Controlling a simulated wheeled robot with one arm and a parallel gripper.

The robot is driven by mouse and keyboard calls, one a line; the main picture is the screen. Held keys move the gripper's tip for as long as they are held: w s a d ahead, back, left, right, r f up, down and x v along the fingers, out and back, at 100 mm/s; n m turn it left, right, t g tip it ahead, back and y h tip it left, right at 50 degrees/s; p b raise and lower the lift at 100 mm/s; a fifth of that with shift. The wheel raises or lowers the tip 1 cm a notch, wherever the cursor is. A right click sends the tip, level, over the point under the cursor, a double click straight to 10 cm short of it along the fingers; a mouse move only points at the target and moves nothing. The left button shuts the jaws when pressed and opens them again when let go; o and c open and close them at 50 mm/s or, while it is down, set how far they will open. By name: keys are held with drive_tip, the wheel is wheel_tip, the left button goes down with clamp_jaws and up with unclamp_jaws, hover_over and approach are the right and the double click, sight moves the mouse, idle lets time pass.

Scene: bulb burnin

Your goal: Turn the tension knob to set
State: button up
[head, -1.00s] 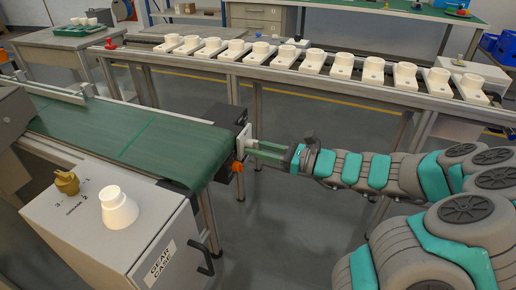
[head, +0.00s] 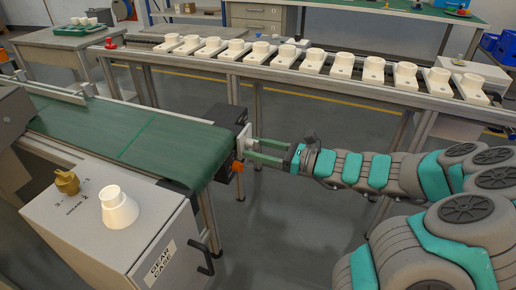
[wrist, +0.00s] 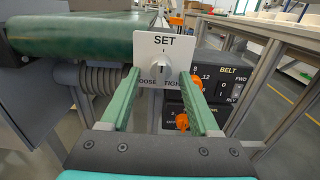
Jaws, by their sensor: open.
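The tension knob (wrist: 160,72) is a small pale knob on a white plate (wrist: 178,44) marked SET at the top, LOOSE at left and TIGHT at right. A mark on the knob looks roughly upright, towards SET, but is too small to read surely. My gripper (wrist: 161,76) is open, with one green finger on each side of the knob; I cannot tell whether either touches it. In the head view my gripper (head: 252,147) reaches from the right to the plate (head: 243,141) at the belt's end, and the knob's face is hidden.
A green conveyor belt (head: 130,135) runs left of the plate. A BELT panel (wrist: 222,88) with orange knobs (wrist: 197,83) sits right of and below the plate. The gear case (head: 150,225) stands in front. A rail (head: 330,82) carrying white parts runs behind; floor between is clear.

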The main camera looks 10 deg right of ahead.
drive_tip(key=v, duration=0.7)
drive_tip(key=shift+s+d+b, duration=0.25)
drive_tip(key=shift+d+b, duration=0.05)
drive_tip(key=shift+b, duration=0.05)
drive_tip(key=shift+a, duration=0.1)
